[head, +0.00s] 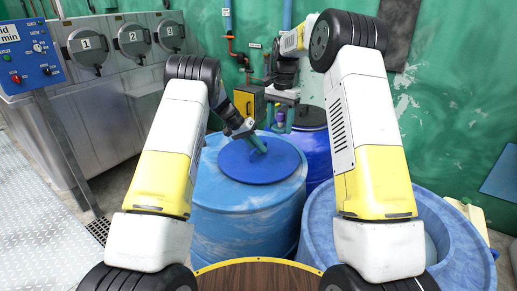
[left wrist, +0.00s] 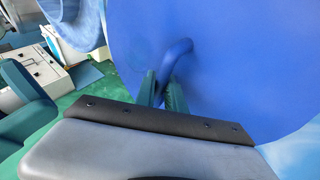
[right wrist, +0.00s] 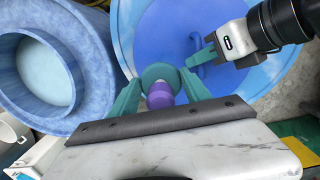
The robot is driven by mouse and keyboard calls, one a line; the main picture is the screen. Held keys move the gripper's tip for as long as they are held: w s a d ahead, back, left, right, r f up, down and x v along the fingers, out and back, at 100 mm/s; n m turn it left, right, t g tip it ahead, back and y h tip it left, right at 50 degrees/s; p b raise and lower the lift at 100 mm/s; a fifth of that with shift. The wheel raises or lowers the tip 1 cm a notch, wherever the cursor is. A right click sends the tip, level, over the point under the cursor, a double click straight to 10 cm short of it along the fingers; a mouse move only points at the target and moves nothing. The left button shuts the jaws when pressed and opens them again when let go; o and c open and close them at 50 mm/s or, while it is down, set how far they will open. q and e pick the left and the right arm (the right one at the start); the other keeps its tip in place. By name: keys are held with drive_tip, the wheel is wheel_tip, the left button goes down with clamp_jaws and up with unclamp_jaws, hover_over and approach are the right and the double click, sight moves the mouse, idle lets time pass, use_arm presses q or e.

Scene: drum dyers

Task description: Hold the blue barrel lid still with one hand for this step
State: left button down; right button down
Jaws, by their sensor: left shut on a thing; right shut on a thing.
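The blue barrel lid (head: 240,167) is a dark blue disc on top of the lighter blue barrel (head: 245,220), inside its rim; I cannot tell whether it is fully seated. Its curved handle (left wrist: 178,50) rises from the lid. My left gripper (head: 259,145) is shut on this handle, and its fingers (left wrist: 163,90) meet around the handle's lower end. My right gripper (head: 281,116) is shut on a small purple thing with a teal round end (right wrist: 159,92). It holds this above and behind the lid, apart from it. The lid (right wrist: 170,35) also shows in the right wrist view.
An open, pale blue tub (head: 322,235) stands at the right. A darker blue drum (head: 318,150) with a dark lid stands behind the barrel. Metal machines with numbered round doors (head: 133,40) line the left. A wooden round top (head: 257,280) is in front.

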idle(0.3)
hover_over(274, 166)
wheel_tip(274, 166, down, 8)
drive_tip(key=shift+d+f, duration=0.1)
drive_tip(key=shift+d, duration=0.05)
drive_tip(key=shift+f, duration=1.95)
drive_tip(key=shift+f, duration=0.95)
drive_tip(key=shift+w, duration=0.1)
drive_tip(key=shift+w+d+r, duration=0.1)
drive_tip(key=shift+w+d, duration=0.45)
drive_tip(key=shift+w, duration=0.25)
drive_tip(key=shift+w+d, duration=0.55)
drive_tip(key=shift+w, duration=0.25)
drive_tip(key=shift+w+d, duration=0.5)
drive_tip(key=shift+w, duration=0.3)
drive_tip(key=shift+w+d, duration=0.5)
drive_tip(key=shift+w, duration=0.25)
drive_tip(key=shift+s+a, duration=0.65)
drive_tip(key=shift+s, duration=0.3)
drive_tip(key=shift+s+a, duration=0.65)
drive_tip(key=shift+s, duration=0.3)
drive_tip(key=shift+s+a+f, duration=0.1)
drive_tip(key=shift+s+a, duration=0.35)
drive_tip(key=shift+s, duration=0.25)
drive_tip(key=shift+s+a+f, duration=0.1)
drive_tip(key=shift+s+a, duration=0.3)
drive_tip(key=shift+s, duration=0.25)
